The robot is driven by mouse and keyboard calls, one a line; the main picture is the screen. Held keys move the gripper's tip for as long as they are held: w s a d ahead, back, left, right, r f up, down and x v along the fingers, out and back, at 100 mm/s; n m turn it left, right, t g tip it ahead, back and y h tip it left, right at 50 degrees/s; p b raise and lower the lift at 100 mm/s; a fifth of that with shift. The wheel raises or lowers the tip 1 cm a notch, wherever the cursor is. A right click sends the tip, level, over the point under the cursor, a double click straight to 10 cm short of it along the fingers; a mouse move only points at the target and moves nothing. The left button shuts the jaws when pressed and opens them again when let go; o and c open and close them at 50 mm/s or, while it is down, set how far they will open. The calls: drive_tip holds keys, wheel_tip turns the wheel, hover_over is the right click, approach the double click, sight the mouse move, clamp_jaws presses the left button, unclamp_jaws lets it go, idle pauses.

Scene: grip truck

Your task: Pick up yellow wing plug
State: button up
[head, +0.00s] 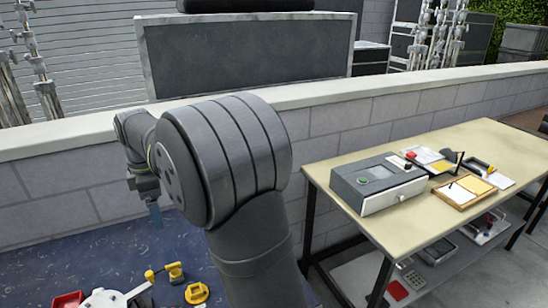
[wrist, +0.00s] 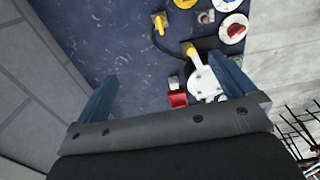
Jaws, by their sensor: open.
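Several yellow pieces lie on the dark blue mat (head: 100,250); I cannot tell for sure which is the wing plug. An upright yellow piece (head: 175,272) stands in the head view, and what looks like the same piece (wrist: 160,22) is near the top of the wrist view. A rounder yellow piece (head: 197,292) sits to its right. My gripper (wrist: 168,90) has its two blue fingers wide apart with nothing between them touching. In the head view my gripper (head: 155,214) hangs above the mat, apart from the yellow pieces.
A white device (wrist: 203,82) with a yellow end lies near the right finger, with a red box (wrist: 178,98) beside it. A black cable runs near the yellow pieces. A grey block wall (head: 60,185) borders the mat. A table (head: 420,190) stands right.

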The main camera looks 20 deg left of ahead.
drive_tip(key=c, duration=1)
drive_tip(key=shift+o, duration=0.2)
drive_tip(key=shift+f, duration=0.1)
drive_tip(key=m, duration=0.7)
hover_over(173, 265)
wheel_tip(173, 265, down, 6)
drive_tip(key=f+m, duration=0.1)
drive_tip(key=f, duration=0.6)
drive_tip(key=f+m, duration=0.1)
drive_tip(key=f, duration=0.5)
drive_tip(key=shift+w+a+f, duration=0.15)
drive_tip(key=shift+w+f, duration=0.05)
drive_tip(key=shift+f, duration=0.15)
drive_tip(key=shift+s+f, duration=0.2)
drive_tip(key=shift+f, duration=2.4)
